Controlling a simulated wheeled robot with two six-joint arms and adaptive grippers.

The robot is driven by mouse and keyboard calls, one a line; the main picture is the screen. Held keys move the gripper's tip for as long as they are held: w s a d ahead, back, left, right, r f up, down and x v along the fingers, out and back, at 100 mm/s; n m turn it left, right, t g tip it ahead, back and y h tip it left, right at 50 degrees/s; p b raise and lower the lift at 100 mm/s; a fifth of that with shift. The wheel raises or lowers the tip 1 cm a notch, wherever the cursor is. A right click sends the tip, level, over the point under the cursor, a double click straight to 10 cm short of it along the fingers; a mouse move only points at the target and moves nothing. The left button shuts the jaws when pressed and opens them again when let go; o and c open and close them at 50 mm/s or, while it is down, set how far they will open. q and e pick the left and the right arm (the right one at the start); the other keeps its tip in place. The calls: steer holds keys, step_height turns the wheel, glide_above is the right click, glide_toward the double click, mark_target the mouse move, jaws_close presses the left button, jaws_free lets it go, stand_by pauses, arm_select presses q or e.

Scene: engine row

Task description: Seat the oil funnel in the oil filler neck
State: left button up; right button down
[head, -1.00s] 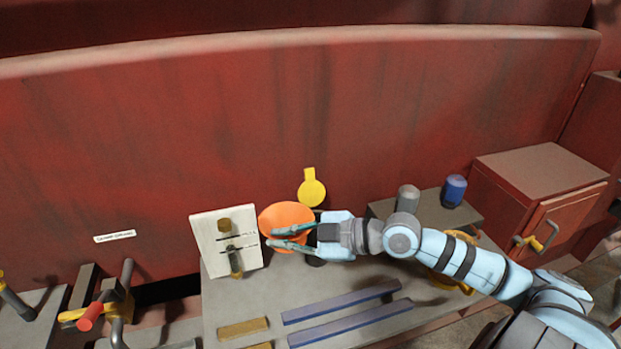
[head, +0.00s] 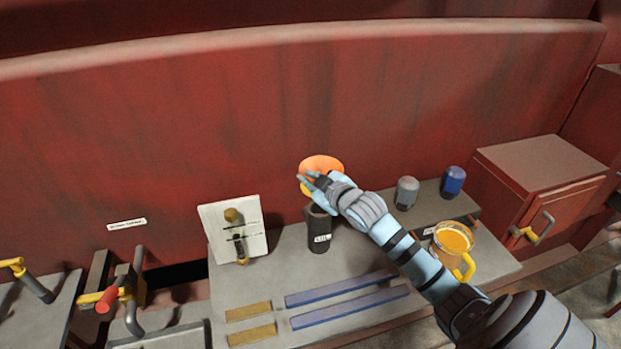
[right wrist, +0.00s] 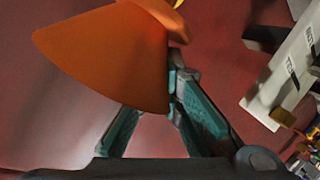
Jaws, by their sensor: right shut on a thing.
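The orange oil funnel (head: 322,164) is held up near the red wall, above the dark oil filler neck (head: 320,232). My right gripper (head: 314,180) is shut on the funnel. In the right wrist view, the funnel's orange cone (right wrist: 110,55) fills the upper left, with the right fingers (right wrist: 172,100) closing at its edge. The filler neck is a dark upright cylinder with a small white label. Its upper end is partly hidden by my gripper, so I cannot tell how the spout lines up with it. A bit of the yellow cap (head: 305,189) shows behind the gripper. My left gripper is not in view.
A white panel with a dipstick-like handle (head: 252,246) stands left of the neck. An amber jug (head: 453,240) stands at the right. Grey (head: 406,194) and blue (head: 453,182) cylinders stand behind it. Blue bars (head: 340,289) lie in front.

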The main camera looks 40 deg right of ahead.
steer(key=shift+f+b, duration=2.3)
steer(key=shift+f, duration=2)
steer(key=c, duration=1.7)
jaws_free()
steer(key=shift+o, duration=0.2)
